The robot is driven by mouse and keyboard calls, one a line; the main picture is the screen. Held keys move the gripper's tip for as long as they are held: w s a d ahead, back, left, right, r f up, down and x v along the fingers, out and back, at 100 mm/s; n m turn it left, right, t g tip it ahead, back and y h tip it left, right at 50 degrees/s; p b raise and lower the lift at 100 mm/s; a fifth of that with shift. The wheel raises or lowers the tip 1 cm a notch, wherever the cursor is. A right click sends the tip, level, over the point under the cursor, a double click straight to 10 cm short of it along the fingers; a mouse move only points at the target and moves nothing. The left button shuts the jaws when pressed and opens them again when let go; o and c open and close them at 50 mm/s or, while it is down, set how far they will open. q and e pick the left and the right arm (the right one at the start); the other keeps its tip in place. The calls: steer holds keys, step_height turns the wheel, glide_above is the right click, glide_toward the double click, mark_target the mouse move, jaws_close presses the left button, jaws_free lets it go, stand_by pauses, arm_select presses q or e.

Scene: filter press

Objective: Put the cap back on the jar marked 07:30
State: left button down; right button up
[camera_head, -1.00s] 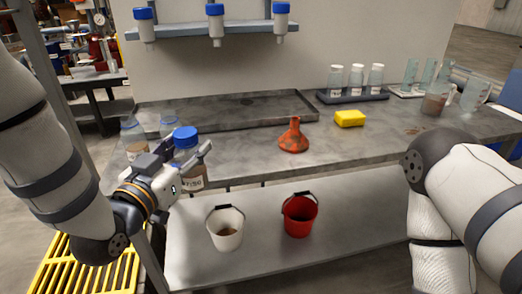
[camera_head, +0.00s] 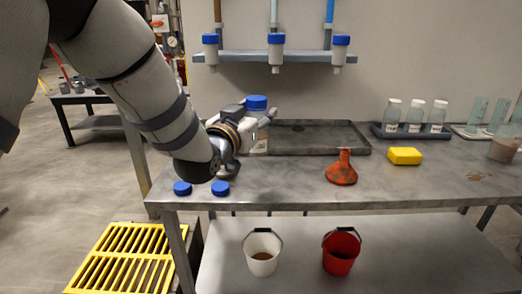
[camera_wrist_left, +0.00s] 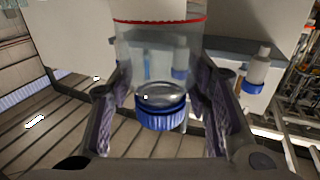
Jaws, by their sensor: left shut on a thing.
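A jar with a blue cap (camera_head: 256,103) on its top stands upright at the back left of the bench, in front of the grey tray. My left gripper (camera_head: 254,122) is shut around this jar, just below the cap. Part of a pale label (camera_head: 262,146) shows below the fingers, too small to read. In the left wrist view, which is upside down, the clear jar (camera_wrist_left: 150,60) and its blue cap (camera_wrist_left: 162,113) lie between my fingers. I cannot tell whether its base touches the bench. Two loose blue caps, one at left (camera_head: 182,188) and one at right (camera_head: 220,188), lie near the front edge. My right gripper is out of view.
A grey tray (camera_head: 345,146) lies at the back. An orange-red funnel (camera_head: 341,170), yellow sponge (camera_head: 404,156) and a rack of bottles (camera_head: 415,132) stand to the right. White (camera_head: 262,258) and red (camera_head: 340,258) buckets sit on the lower shelf. The bench's front middle is clear.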

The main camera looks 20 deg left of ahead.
arm_select(q)
steer(key=w+a+f+b, duration=0.1)
steer(key=w+f, duration=0.6)
steer(key=shift+a+b, duration=0.15)
steer(key=shift+b, duration=0.25)
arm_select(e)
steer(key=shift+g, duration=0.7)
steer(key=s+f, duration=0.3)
arm_select(q)
steer(key=shift+r, duration=0.1)
steer(key=shift+w, duration=0.1)
steer(key=f, duration=0.4)
steer(key=shift+w+a+f+b, duration=0.1)
steer(key=shift+w+b, duration=0.25)
steer(key=shift+w, duration=0.05)
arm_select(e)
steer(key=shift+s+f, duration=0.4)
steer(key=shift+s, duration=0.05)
